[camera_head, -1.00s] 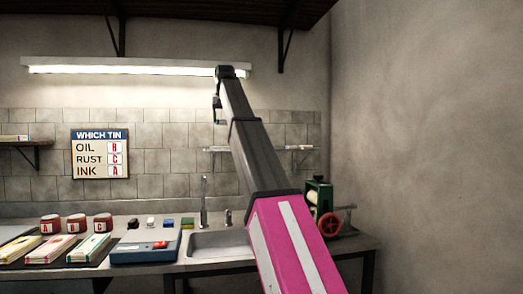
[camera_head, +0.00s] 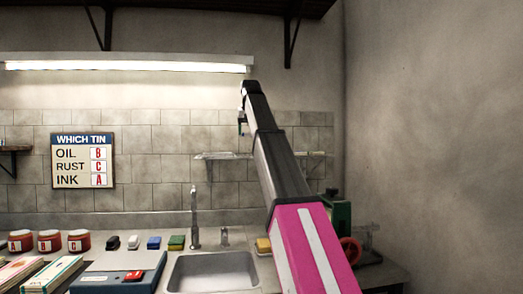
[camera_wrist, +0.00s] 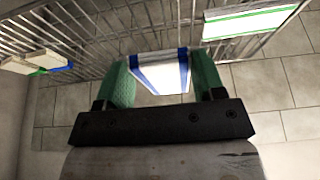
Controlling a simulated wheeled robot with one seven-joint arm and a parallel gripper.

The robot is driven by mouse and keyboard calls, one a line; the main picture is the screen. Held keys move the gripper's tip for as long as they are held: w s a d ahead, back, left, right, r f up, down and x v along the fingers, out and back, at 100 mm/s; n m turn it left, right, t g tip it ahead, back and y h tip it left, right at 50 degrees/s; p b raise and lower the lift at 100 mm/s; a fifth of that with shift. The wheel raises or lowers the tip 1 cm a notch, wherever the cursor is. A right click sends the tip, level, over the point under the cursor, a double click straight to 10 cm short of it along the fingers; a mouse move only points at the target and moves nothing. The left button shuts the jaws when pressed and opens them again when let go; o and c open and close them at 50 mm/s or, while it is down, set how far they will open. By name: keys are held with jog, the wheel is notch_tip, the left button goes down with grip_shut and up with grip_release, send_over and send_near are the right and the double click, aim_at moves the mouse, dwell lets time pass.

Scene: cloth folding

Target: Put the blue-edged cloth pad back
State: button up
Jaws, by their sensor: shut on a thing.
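My gripper (camera_wrist: 162,68) has green fingers and is shut on the blue-edged cloth pad (camera_wrist: 160,80), a white pad with blue bands at its edges. The pad sits between the two fingers, in front of a wire rack (camera_wrist: 95,25). I cannot tell whether the pad touches the rack. In the head view my gripper (camera_head: 242,122) is small, at the far end of my raised arm, high before the tiled wall. The pad is too small to make out there.
A green-edged white pad (camera_wrist: 252,22) lies on the rack at the right. More pale pads (camera_wrist: 36,61) show at the left. A wall shelf (camera_head: 215,156) is below my gripper in the head view. The counter below has a sink (camera_head: 213,271), a faucet (camera_head: 194,218) and tins (camera_head: 49,241).

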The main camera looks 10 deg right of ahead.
jog(key=d+f, duration=0.1)
jog(key=d, duration=0.1)
jog(key=d+f, duration=0.2)
jog(key=d, duration=0.1)
jog(key=shift+w+d+f, duration=0.25)
jog(key=shift+w+d, duration=0.1)
jog(key=shift+f, duration=2)
jog(key=shift+f, duration=0.6)
jog(key=o, duration=1)
jog(key=shift+r, duration=0.6)
jog(key=v, duration=1.2)
